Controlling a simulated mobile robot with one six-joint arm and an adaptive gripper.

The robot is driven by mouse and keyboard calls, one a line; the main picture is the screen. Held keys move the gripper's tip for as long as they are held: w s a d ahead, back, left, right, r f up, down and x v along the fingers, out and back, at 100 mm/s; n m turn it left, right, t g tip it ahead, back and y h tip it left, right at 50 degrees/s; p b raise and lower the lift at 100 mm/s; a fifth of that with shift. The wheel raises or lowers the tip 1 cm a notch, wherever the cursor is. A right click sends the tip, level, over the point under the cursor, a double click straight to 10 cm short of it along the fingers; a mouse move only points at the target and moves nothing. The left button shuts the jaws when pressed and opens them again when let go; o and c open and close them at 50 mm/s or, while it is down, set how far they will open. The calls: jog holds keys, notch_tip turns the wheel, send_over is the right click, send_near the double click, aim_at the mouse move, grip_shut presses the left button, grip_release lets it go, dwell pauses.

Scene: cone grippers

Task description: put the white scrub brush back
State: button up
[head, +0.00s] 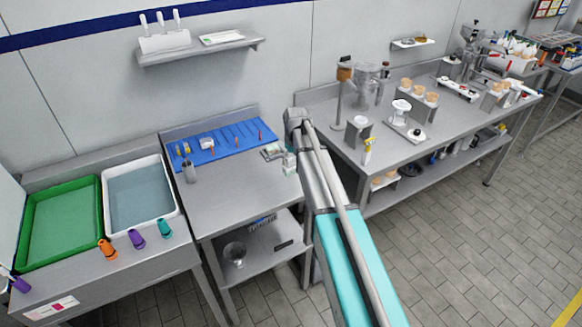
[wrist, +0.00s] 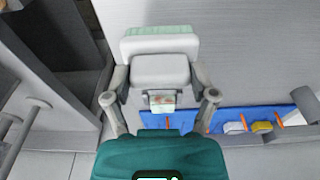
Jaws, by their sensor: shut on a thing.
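The white scrub brush (wrist: 160,70) is a pale block with a light green layer along its far edge in the wrist view. My gripper (wrist: 160,82) is shut on it, with one finger on each side. The gap between brush and tabletop cannot be judged. My arm hides part of this area.
On the mat lie a white item (head: 206,143), a yellow item (head: 186,149) and several orange-tipped tools. A metal cup (head: 189,173) stands at the table's left. A white basin (head: 170,212) and green tray (head: 42,242) are further left. The table's front is clear.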

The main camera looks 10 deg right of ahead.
aim_at(292, 166)
jog(key=shift+w+f+b, duration=0.45)
jog(key=shift+f+b, duration=0.05)
jog(key=shift+f, duration=0.1)
jog(key=shift+f+b, duration=1.35)
jog(key=shift+f, duration=0.05)
jog(key=shift+s+f, duration=0.1)
jog(key=shift+f, duration=0.05)
jog(key=o, duration=0.9)
jog(key=shift+r, duration=0.2)
jog(key=r+p, duration=0.8)
jog(key=s+r+p, duration=0.1)
jog(key=r+p, duration=0.3)
jog(key=shift+s+d, duration=0.1)
jog(key=shift+d, duration=0.15)
